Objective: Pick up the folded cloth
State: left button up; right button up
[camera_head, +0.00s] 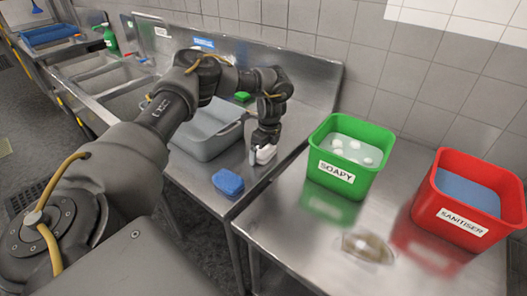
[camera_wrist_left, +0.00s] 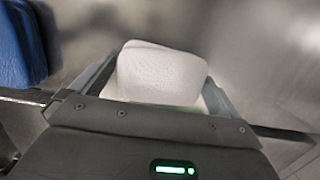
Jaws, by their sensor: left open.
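The folded cloth is white (camera_head: 266,154) and rests at the right end of the sink drainboard in the head view. In the left wrist view the cloth (camera_wrist_left: 162,74) lies between the two fingers of my left gripper. My left gripper (camera_head: 258,158) points down over the cloth; its jaws are open, one finger on each side. The cloth's near end is hidden by the gripper body in the wrist view. I cannot tell whether the fingers touch it. My right gripper is not in view.
A blue sponge-like block (camera_head: 228,182) lies just left of the cloth. A grey tub (camera_head: 207,143) stands behind it. A green SOAPY bucket (camera_head: 347,160) and a red SANITISER bucket (camera_head: 463,203) stand on the right steel table (camera_head: 305,247). A wall backs the counter.

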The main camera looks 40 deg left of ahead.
pick_arm(q)
jog(key=shift+d, duration=0.1)
jog(key=shift+c, duration=0.3)
jog(key=c, duration=0.8)
jog(key=shift+r, duration=0.1)
jog(key=shift+r+b, duration=0.2)
jog(key=shift+b, duration=0.15)
notch_tip(320, 180, up, 2)
jog(key=shift+w+r+b, duration=0.1)
jog(key=shift+b, duration=0.6)
jog(key=s+r, duration=0.1)
jog(key=r, duration=0.1)
jog(key=s+r, duration=0.1)
jog(key=s+d+r, duration=0.1)
jog(key=s+r, duration=0.1)
jog(key=shift+d+r+p, duration=0.1)
jog(key=shift+r+p, duration=0.2)
jog(key=shift+r, duration=0.05)
jog(key=s+d+r, duration=0.1)
jog(key=s, duration=0.2)
jog(key=s+d+r, duration=0.1)
jog(key=s+r, duration=0.1)
jog(key=s, duration=0.1)
jog(key=s+d+r+b, duration=0.1)
jog(key=s, duration=0.2)
jog(key=shift+s+d+r, duration=0.1)
jog(key=shift+s+r, duration=0.15)
